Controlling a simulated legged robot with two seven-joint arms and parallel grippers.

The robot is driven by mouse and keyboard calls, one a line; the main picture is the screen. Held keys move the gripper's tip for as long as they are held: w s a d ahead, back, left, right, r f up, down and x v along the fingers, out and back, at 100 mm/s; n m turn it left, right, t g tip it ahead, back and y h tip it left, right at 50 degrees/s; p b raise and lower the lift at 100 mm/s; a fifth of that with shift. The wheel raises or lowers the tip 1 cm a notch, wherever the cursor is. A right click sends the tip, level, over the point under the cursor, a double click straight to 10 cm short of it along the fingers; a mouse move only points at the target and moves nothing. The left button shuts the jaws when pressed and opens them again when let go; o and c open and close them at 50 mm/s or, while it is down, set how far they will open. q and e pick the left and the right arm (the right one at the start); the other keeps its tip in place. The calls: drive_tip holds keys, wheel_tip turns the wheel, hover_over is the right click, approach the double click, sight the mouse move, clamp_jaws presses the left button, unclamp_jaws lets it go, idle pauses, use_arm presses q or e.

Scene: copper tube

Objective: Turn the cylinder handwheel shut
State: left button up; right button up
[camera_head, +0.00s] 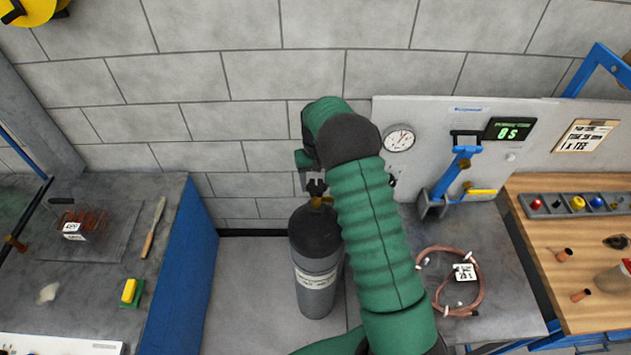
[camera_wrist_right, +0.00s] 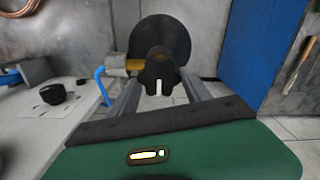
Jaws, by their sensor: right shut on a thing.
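The gas cylinder (camera_head: 316,270) stands upright on the floor between the two benches, grey with a black shoulder and a white label. Its black handwheel (camera_wrist_right: 158,72) has a white mark and sits between the fingers of my right gripper (camera_wrist_right: 160,92) in the right wrist view. A brass valve fitting (camera_wrist_right: 134,65) shows beside the handwheel. In the head view my right gripper (camera_head: 314,184) is over the cylinder top, and my green right arm hides part of the cylinder. The right gripper is shut on the handwheel. My left gripper is not in view.
A panel with a round gauge (camera_head: 399,138) and a digital display (camera_head: 509,129) stands behind the right bench. A copper coil (camera_head: 477,288) lies there. The left bench holds a yellow-green sponge (camera_head: 131,291) and a brush (camera_head: 153,228). Bare floor (camera_head: 240,290) lies left of the cylinder.

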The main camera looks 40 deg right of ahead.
sight(316, 184)
drive_tip(key=shift+s+a+f, duration=0.15)
drive_tip(key=shift+s+f, duration=0.05)
drive_tip(key=shift+f, duration=0.05)
drive_tip(key=o, duration=1.1)
drive_tip(key=shift+o, duration=1.3)
drive_tip(key=shift+w, duration=0.1)
drive_tip(key=shift+r, duration=0.1)
drive_tip(key=shift+r, duration=0.15)
drive_tip(key=shift+w+d+r, duration=0.1)
drive_tip(key=shift+d+r, duration=0.1)
drive_tip(key=shift+r, duration=0.1)
wheel_tip(316, 184, up, 16)
drive_tip(key=b, duration=0.3)
drive_tip(key=shift+f, duration=0.15)
